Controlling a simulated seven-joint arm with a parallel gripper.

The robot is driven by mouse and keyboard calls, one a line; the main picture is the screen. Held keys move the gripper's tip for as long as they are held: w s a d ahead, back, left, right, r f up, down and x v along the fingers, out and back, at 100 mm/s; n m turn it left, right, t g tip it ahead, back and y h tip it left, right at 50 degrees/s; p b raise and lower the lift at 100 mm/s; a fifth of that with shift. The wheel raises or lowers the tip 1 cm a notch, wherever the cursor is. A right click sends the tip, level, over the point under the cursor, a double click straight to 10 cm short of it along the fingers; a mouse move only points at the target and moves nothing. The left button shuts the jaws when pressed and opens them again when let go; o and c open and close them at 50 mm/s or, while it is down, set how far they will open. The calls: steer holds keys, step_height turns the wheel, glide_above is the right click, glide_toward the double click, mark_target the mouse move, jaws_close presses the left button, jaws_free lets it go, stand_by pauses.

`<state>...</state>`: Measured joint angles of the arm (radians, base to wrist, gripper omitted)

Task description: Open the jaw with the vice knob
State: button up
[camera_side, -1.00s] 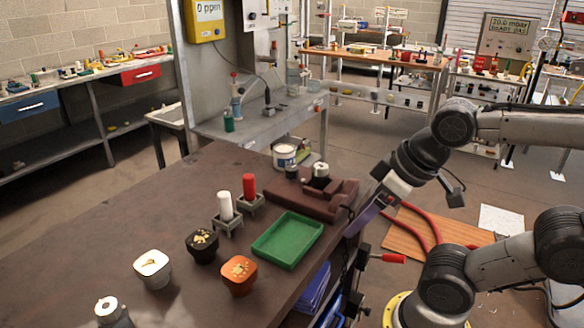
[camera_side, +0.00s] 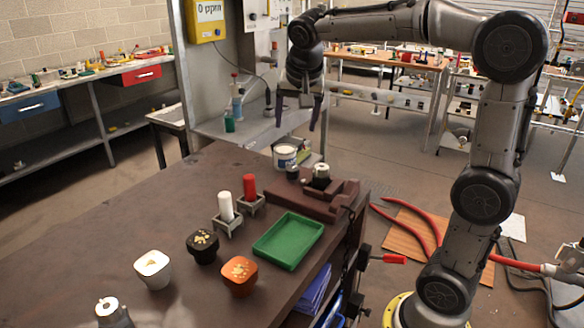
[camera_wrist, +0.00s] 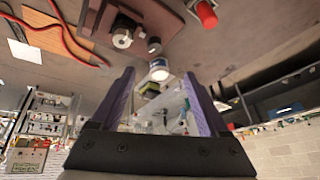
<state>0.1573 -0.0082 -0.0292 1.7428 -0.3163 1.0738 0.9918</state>
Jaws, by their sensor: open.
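The brown vice (camera_side: 318,208) sits at the right edge of the workbench, and part of it shows at the top of the wrist view (camera_wrist: 170,22). A red handle (camera_side: 394,259) on a dark fitting sticks out to the right below the bench edge; it looks like the vice knob. The exact jaw gap is hard to tell. My gripper (camera_side: 299,122) hangs above the far end of the bench, fingers pointing down, open and empty. Its purple fingers stand wide apart in the wrist view (camera_wrist: 160,78). It touches neither the vice nor the red handle.
A metal cylinder (camera_side: 321,175), a black cylinder (camera_side: 292,173) and a white tin (camera_side: 285,156) stand around the vice. A green tray (camera_side: 288,240), white and red cylinders on stands, and several pots occupy the bench front. The bench's left part is clear.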

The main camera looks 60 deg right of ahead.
steer(key=g, duration=0.2)
glide_toward(292, 169)
steer(key=shift+m, duration=0.3)
steer(key=x, duration=0.9)
steer(key=shift+d+f, duration=0.1)
jaws_close()
